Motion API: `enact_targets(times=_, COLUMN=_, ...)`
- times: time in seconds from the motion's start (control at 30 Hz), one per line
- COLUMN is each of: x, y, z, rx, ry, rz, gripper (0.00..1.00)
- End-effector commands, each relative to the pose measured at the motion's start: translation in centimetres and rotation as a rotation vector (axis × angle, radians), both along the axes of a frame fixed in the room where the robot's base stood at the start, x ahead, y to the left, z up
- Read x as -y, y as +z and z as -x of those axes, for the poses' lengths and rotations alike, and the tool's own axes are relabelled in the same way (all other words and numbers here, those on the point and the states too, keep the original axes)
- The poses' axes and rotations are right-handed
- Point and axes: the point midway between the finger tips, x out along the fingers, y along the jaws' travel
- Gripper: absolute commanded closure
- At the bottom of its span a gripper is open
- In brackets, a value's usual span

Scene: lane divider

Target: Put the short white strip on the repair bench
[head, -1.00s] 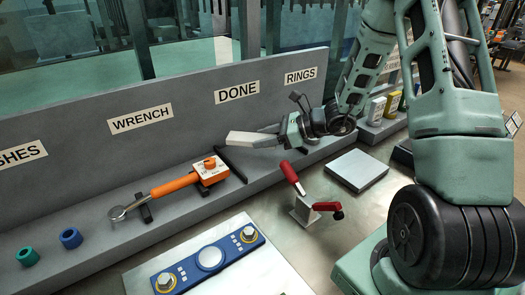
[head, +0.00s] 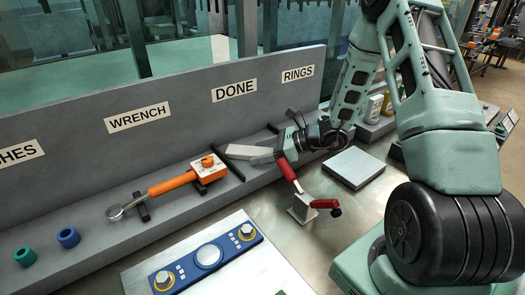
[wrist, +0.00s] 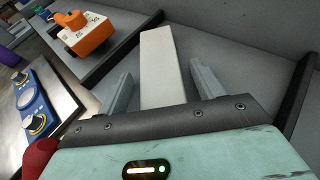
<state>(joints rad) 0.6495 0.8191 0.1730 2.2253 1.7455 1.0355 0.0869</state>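The short white strip (head: 240,150) lies on the grey ledge under the DONE label, between two dark divider bars. In the wrist view the strip (wrist: 160,50) runs lengthwise between my fingers, with a gap on each side. My gripper (head: 267,155) is open around the strip's near end and low over the ledge. A metal bench top (head: 262,218), possibly the repair bench, lies in front of the ledge. It carries a pale board with a blue plate (head: 208,257).
An orange torque wrench (head: 172,184) rests left of the strip, past a divider (head: 230,167). A red-handled clamp (head: 300,200) stands close in front of my gripper. A grey square block (head: 354,167) is to the right. Blue (head: 68,237) and green bushes sit far left.

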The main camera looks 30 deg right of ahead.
Motion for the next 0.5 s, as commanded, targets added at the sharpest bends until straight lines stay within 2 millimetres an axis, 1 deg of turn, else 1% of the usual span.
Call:
enact_targets(times=0.17, x=0.0, y=0.0, z=0.0, rx=0.0, ry=0.0, rz=0.0, gripper=0.33)
enact_targets(times=0.3, x=0.2, y=0.5, z=0.1, rx=0.0, ry=-0.001, rz=0.0, gripper=0.33)
enact_targets(times=0.37, x=0.8, y=0.7, z=0.5, rx=0.002, ry=-0.002, rz=0.001, gripper=0.33)
enact_targets(times=0.5, x=2.6, y=1.6, z=2.2, rx=0.001, ry=-0.004, rz=0.003, gripper=0.33)
